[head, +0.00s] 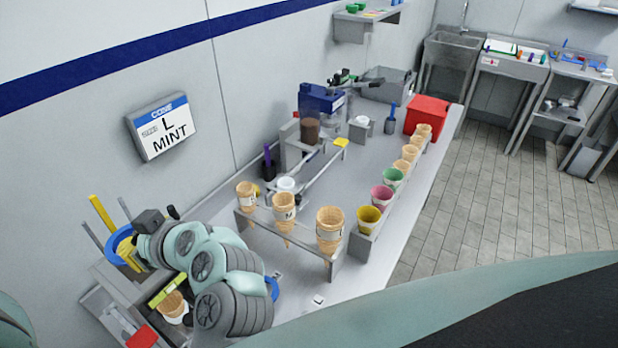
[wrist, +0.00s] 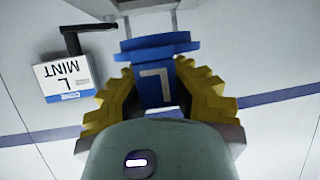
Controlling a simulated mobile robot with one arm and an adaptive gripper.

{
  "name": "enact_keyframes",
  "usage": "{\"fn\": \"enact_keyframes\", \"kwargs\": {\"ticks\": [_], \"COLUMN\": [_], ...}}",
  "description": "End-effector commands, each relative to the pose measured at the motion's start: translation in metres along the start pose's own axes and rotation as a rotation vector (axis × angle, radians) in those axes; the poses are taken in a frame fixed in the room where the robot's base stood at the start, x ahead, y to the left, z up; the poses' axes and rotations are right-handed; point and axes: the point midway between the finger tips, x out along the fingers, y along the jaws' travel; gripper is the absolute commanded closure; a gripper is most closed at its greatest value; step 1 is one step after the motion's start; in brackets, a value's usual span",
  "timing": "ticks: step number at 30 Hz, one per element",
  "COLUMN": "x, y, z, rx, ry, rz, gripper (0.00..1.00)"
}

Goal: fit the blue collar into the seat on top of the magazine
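The blue collar (wrist: 155,80) is between the yellow ridged fingers of my gripper (wrist: 155,98) in the wrist view, with its wide flange pointing to the top of the picture. An L mark shows on its body. The fingers appear closed against its sides. In the head view the collar's blue ring (head: 117,240) shows at the far left, beside my gripper (head: 130,250). My arm hides much of this area, and I cannot make out the seat.
A wall sign (head: 161,128) reads L MINT. A cone rack (head: 290,242) stands right of my arm, and a row of cups and cones stands along the counter's right edge. A cone (head: 173,306) sits below my gripper. A red box (head: 427,116) is farther back.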

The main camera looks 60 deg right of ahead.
Motion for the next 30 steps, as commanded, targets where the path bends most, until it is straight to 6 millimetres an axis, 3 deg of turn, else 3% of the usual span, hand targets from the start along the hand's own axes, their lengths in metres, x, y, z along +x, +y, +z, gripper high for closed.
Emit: {"fn": "enact_keyframes", "kwargs": {"ticks": [15, 29, 30], "x": [0.018, 0.019, 0.019], "y": [0.000, 0.001, 0.001], "z": [0.038, 0.042, 0.042], "rx": [-0.001, -0.001, -0.001], "ry": [0.002, 0.002, 0.002], "rz": [0.000, 0.002, 0.002], "gripper": [1.00, 1.00, 0.96]}}
